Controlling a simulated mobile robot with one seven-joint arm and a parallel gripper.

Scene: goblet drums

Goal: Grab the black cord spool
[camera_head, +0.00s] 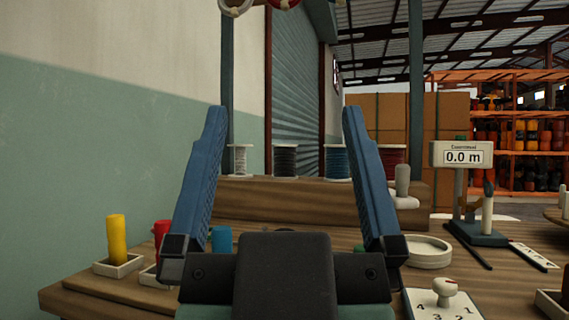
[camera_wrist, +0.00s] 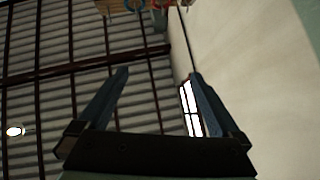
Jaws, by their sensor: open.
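The black cord spool (camera_head: 285,161) stands upright on the raised wooden shelf at the back of the table in the head view. It has pale end discs and shows between my gripper's fingers, behind them. A white spool (camera_head: 239,160) stands to its left, a blue spool (camera_head: 336,162) and a dark red spool (camera_head: 392,158) to its right. My gripper (camera_head: 281,110) is open and empty, its two blue fingers spread wide in front of the shelf. In the wrist view my open gripper (camera_wrist: 160,74) faces the ceiling and wall, and no black spool shows there.
On the wooden table (camera_head: 75,297) stand a yellow cylinder (camera_head: 117,237) and a red one (camera_head: 161,232) at left. A counter display (camera_head: 461,154), a round pale dish (camera_head: 428,251) and a numbered board (camera_head: 421,304) are at right. Blue posts rise beside the shelf.

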